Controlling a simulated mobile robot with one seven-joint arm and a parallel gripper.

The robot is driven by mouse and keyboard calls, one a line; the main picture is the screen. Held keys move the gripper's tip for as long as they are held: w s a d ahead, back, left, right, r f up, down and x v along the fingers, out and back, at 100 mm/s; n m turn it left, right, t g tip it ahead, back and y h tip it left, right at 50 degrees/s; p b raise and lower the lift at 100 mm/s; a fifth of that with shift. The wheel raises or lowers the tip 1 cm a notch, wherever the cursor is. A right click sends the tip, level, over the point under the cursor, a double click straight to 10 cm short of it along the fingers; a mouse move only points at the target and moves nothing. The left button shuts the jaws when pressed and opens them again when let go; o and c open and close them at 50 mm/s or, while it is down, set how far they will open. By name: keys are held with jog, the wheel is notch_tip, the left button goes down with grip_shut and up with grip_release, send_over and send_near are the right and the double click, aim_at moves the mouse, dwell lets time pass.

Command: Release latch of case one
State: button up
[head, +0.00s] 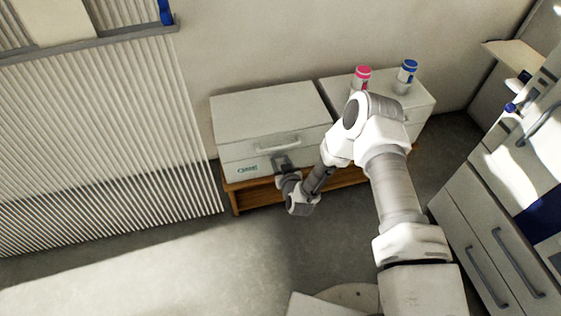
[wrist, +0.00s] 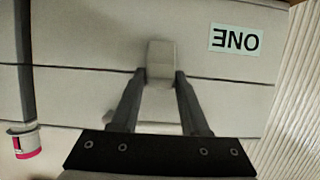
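Case one (head: 240,150) is a pale grey case with a closed lid, standing on the left of a low wooden stand. Its label (wrist: 235,40) reads ONE and appears upside down in the wrist view. The latch (wrist: 160,58) is a small pale block across the lid seam on the front face. My gripper (wrist: 161,76) is open, with one dark fingertip on either side of the latch. The left fingertip looks very close to it; contact is unclear. In the head view my gripper (head: 282,164) is at the case front and hides the latch.
A second pale case (head: 328,88) stands to the right, bearing a pink-capped bottle (head: 361,76) and a blue-capped bottle (head: 406,74). A ribbed panel (head: 110,140) stands left, and a drawer cabinet (head: 490,230) stands right. Open floor (head: 180,265) lies in front.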

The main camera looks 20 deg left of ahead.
grip_shut()
jog(key=shift+s+d+f+t+y, duration=0.25)
jog(key=shift+f+t+y, duration=0.4)
jog(key=shift+t, duration=0.4)
jog(key=shift+s+d+f+t+y, duration=0.1)
jog(key=shift+s+f+t+y, duration=0.3)
jog(key=shift+f+t+y, duration=0.5)
jog(key=shift+s+d+f+t+y, duration=0.25)
jog(key=shift+t+y, duration=0.3)
jog(key=shift+t, duration=0.7)
jog(key=o, duration=0.6)
grip_release()
jog(key=shift+o, duration=0.2)
jog(key=shift+s+f, duration=0.15)
